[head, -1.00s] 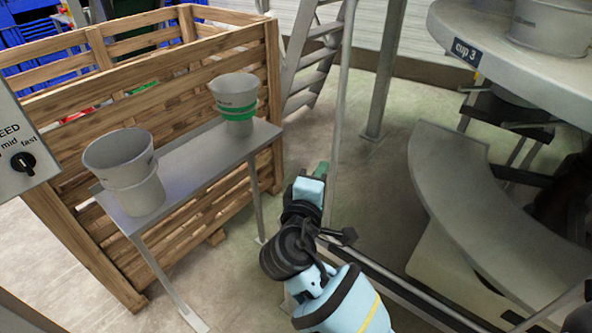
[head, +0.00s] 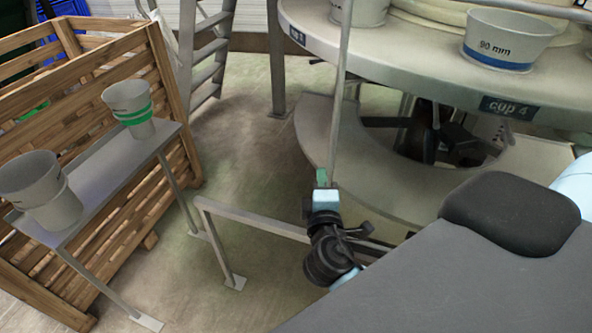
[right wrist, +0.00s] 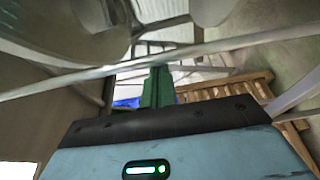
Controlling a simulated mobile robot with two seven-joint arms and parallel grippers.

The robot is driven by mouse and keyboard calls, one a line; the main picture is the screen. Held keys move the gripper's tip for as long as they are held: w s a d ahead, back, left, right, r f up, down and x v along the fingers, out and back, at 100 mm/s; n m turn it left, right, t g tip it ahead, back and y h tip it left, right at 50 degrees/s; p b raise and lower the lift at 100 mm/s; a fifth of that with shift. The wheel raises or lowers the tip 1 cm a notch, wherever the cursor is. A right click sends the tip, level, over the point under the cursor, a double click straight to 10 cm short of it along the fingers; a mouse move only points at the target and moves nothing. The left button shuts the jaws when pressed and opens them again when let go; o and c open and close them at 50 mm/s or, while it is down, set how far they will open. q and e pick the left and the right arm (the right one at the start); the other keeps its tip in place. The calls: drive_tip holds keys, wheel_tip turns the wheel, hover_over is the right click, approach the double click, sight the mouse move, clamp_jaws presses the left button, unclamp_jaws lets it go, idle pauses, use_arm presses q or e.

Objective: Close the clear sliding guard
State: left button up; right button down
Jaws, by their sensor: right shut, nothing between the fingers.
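The clear guard's pane is hard to make out. A thin upright bar (head: 341,95), which looks like its edge, stands in front of the round machine table. A low metal rail (head: 252,222) runs past the foot of this bar and out to its left. My right gripper (head: 321,178) has green fingertips and is shut with nothing between them. It is at the lower part of the bar; I cannot tell whether it touches. In the right wrist view, the green fingers (right wrist: 157,88) point at a pale bar (right wrist: 215,48) crossing the picture. My left gripper is not in view.
The round table (head: 405,62) carries cups and a "cop 4" label, with a curved grey shelf (head: 312,130) below. A side bench (head: 95,185) with two cups stands left before a wooden crate (head: 150,75). Floor (head: 245,125) is clear between. A near grey surface covers the lower right.

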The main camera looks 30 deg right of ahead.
sight(345, 179)
drive_tip(key=s+d, duration=0.1)
drive_tip(key=s, duration=0.1)
drive_tip(key=s+d, duration=0.2)
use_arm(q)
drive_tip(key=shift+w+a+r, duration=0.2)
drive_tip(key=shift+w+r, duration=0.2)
use_arm(e)
drive_tip(key=shift+s+d+f, duration=0.1)
drive_tip(key=shift+d, duration=0.1)
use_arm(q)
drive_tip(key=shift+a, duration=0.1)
